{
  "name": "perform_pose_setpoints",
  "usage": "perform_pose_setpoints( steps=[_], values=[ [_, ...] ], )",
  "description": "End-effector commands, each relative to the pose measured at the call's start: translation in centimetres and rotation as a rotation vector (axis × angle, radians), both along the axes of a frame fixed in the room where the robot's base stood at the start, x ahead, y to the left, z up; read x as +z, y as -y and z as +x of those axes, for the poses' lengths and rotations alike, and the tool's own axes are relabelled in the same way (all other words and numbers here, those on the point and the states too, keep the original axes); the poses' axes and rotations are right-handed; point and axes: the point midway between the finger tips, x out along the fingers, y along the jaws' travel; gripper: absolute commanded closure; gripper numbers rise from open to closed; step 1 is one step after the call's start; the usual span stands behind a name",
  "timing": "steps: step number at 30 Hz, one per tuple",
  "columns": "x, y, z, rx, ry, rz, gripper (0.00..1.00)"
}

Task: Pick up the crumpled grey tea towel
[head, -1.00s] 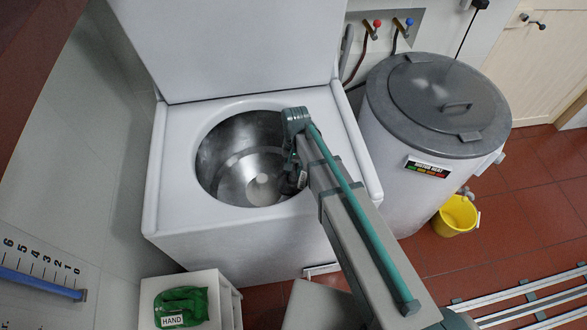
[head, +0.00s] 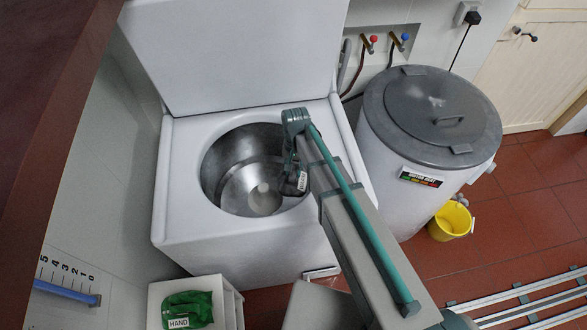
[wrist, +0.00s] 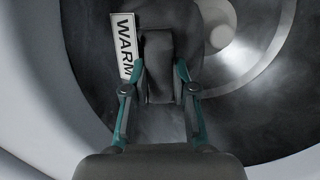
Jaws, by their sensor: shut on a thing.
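The tea towel (wrist: 185,18) is a dark grey crumpled cloth with a white tag reading WARM. In the wrist view it sits between my gripper's fingertips (wrist: 160,78), which are shut on it. In the head view my gripper (head: 294,172) is at the right side of the washing machine's round opening. There the towel is mostly hidden by my arm, and the white tag (head: 302,181) shows beside it. I cannot tell whether the towel touches the drum.
The steel drum (head: 235,190) is open inside the white washing machine (head: 185,225), its lid raised behind. A grey-lidded boiler (head: 410,185) stands to the right, with a yellow bucket (head: 446,226) beside it. A white box (head: 224,283) holding a green cloth (head: 187,305) stands in front.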

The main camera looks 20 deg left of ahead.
Motion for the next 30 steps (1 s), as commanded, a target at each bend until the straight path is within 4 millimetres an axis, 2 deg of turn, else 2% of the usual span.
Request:
perform_pose_setpoints(
  steps=[11, 24, 30],
  values=[
    [0.2, 0.0, 0.0, 0.0, 0.0, 0.0, 1.0],
    [3.6, 0.0, 0.0, 0.0, 0.001, 0.0, 1.0],
    [4.0, 0.0, 0.0, 0.0, 0.0, 0.0, 1.0]
  ],
)
